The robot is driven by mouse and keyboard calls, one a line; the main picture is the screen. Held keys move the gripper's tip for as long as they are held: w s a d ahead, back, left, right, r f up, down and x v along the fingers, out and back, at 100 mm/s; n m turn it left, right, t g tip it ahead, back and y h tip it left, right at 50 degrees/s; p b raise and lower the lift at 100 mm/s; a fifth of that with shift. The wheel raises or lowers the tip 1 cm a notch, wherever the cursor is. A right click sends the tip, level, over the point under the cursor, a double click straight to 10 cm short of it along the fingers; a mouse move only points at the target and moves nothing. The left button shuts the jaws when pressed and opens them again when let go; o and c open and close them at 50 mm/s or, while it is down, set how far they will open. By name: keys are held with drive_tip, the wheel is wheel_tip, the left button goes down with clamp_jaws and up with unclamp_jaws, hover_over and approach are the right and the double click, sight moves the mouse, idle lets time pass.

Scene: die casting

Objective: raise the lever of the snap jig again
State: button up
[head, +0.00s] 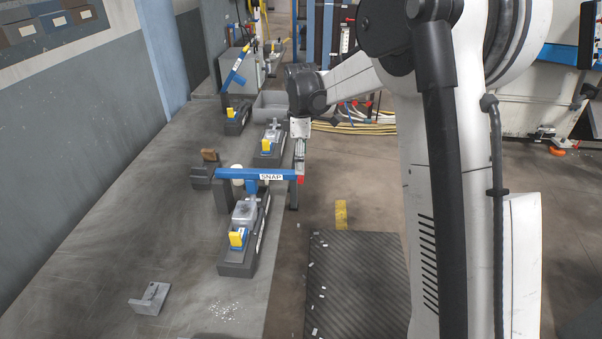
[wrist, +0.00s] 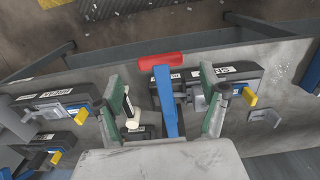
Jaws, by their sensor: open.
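The snap jig's blue lever (head: 235,174), labelled SNAP, lies about level across the bench in the head view, with a red grip (head: 300,180) at its right end beyond the bench edge. The snap jig (head: 238,262) holds a grey casting (head: 245,212) and has a yellow clamp (head: 237,238). My gripper (head: 299,168) points down at the red-grip end. In the wrist view the blue lever (wrist: 165,105) and red grip (wrist: 160,59) show between the green-padded fingers of my gripper (wrist: 163,90). The fingers are open, with gaps on both sides of the lever.
Another jig (head: 268,160) stands behind, and a further one (head: 236,128) has a raised blue lever (head: 237,67). A grey bin (head: 270,105) is beside them. A loose grey bracket (head: 150,298) and white chips (head: 224,310) lie on the near bench (head: 90,240). A dark mat (head: 360,285) covers the floor.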

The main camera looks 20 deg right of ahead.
drive_tip(key=shift+f, duration=2.8)
drive_tip(key=c, duration=1.7)
drive_tip(key=shift+r, duration=0.1)
